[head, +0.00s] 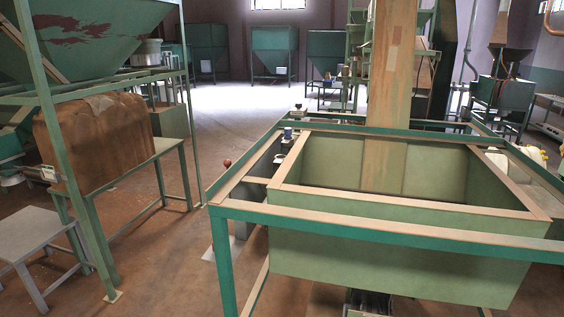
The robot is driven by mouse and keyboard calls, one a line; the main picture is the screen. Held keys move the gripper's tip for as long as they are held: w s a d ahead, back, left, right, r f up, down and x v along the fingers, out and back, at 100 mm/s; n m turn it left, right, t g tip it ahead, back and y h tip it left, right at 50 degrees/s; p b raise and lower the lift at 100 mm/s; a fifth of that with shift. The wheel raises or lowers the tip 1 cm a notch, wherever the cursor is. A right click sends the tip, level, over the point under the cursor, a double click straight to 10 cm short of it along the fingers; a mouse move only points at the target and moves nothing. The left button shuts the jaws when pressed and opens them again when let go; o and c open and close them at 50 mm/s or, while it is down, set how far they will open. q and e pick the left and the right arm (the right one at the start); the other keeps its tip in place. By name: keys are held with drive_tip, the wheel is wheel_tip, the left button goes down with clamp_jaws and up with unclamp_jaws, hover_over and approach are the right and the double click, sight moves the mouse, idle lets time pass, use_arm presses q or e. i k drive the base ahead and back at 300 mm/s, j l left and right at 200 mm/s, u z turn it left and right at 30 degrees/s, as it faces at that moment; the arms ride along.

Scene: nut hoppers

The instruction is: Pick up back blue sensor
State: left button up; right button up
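A small blue sensor (288,133) stands upright on the left rail of the green hopper frame (230,211). It has a blue top and a paler lower part. A small whitish piece (279,158) sits on the same rail, nearer to me. Another small dark and pale piece (298,107) is farther back near the frame's corner; it is too small to make out. Neither of my grippers is in view.
A large green hopper bin (390,246) with a wooden rim fills the right foreground. A wooden chute (390,70) rises from it. A red knob (227,163) sticks out left of the frame. Open floor (180,230) lies between the frame and the left stand (100,190).

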sight(288, 132)
drive_tip(key=i+j+u, duration=0.3)
drive_tip(key=u, duration=0.15)
drive_tip(key=i+j+u, duration=0.35)
drive_tip(key=u, duration=0.15)
drive_tip(key=i+j+u, duration=0.15)
drive_tip(key=i+u, duration=0.3)
drive_tip(key=i+j+u, duration=0.15)
drive_tip(key=i, duration=0.3)
drive_tip(key=i+j+u, duration=0.2)
drive_tip(key=i, duration=0.3)
drive_tip(key=i+l+z, duration=0.2)
drive_tip(key=i+z, duration=1.1)
drive_tip(key=i+j+z, duration=0.2)
drive_tip(key=z, duration=0.25)
drive_tip(key=i+l+z, duration=0.25)
drive_tip(key=i, duration=0.6)
drive_tip(key=i+z, duration=0.25)
drive_tip(key=i, duration=0.6)
drive_tip(key=i+l+u, duration=0.15)
drive_tip(key=i+u, duration=0.3)
drive_tip(key=i, duration=0.6)
drive_tip(key=i+j+z, duration=0.1)
drive_tip(key=i+z, duration=0.15)
drive_tip(key=z, duration=0.2)
drive_tip(key=i+j+z, duration=0.2)
drive_tip(key=z, duration=0.2)
drive_tip(key=i, duration=0.05)
